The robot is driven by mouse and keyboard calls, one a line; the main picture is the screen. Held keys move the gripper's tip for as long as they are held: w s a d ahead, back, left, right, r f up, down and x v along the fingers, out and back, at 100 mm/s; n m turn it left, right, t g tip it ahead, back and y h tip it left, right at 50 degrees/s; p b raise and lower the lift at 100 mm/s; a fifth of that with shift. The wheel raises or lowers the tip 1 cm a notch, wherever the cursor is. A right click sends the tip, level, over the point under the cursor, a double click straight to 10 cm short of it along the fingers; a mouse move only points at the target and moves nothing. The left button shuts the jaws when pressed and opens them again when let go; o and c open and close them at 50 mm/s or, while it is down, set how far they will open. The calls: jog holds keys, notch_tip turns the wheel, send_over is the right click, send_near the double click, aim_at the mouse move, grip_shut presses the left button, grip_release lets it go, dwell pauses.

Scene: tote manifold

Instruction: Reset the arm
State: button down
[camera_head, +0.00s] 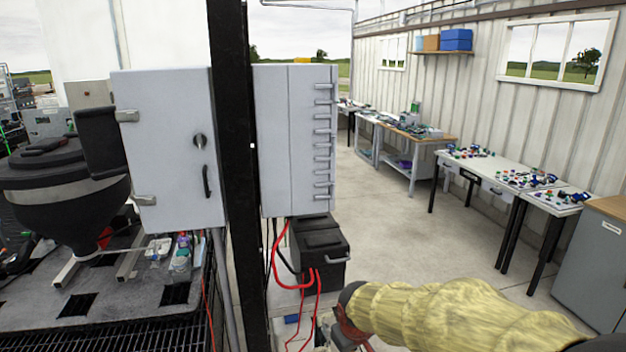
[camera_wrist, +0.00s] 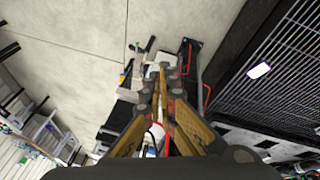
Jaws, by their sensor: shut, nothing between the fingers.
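My arm, in a yellow sleeve, reaches in from the lower right of the head view. My gripper (camera_head: 342,328) is at its left end, low in the picture, partly cut off by the bottom edge. In the wrist view my gripper (camera_wrist: 162,72) shows its long brown and grey fingers converging at the tips. It is shut with nothing between the fingers. It hangs over the floor, beside the black box with red cables. No object is held.
A black post (camera_head: 238,180) stands between a grey cabinet (camera_head: 165,160) and a second cabinet (camera_head: 275,140). A black box (camera_head: 320,240) with red cables (camera_head: 282,270) is close to my gripper. A dark grated platform (camera_wrist: 290,65) lies at the right. The floor (camera_head: 400,235) beyond is clear.

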jog(key=s+d+r+m+b, duration=0.2)
jog(key=s+d+r+m, duration=0.1)
jog(key=s, duration=0.9)
jog(key=s+d+r+m+t+b, duration=0.1)
jog(key=s+d+r, duration=0.5)
jog(key=s, duration=0.7)
jog(key=shift+s+d+m+b, duration=0.2)
jog(key=shift+d+m+b, duration=0.45)
jog(key=shift+m, duration=0.45)
jog(key=c, duration=2.6)
grip_release()
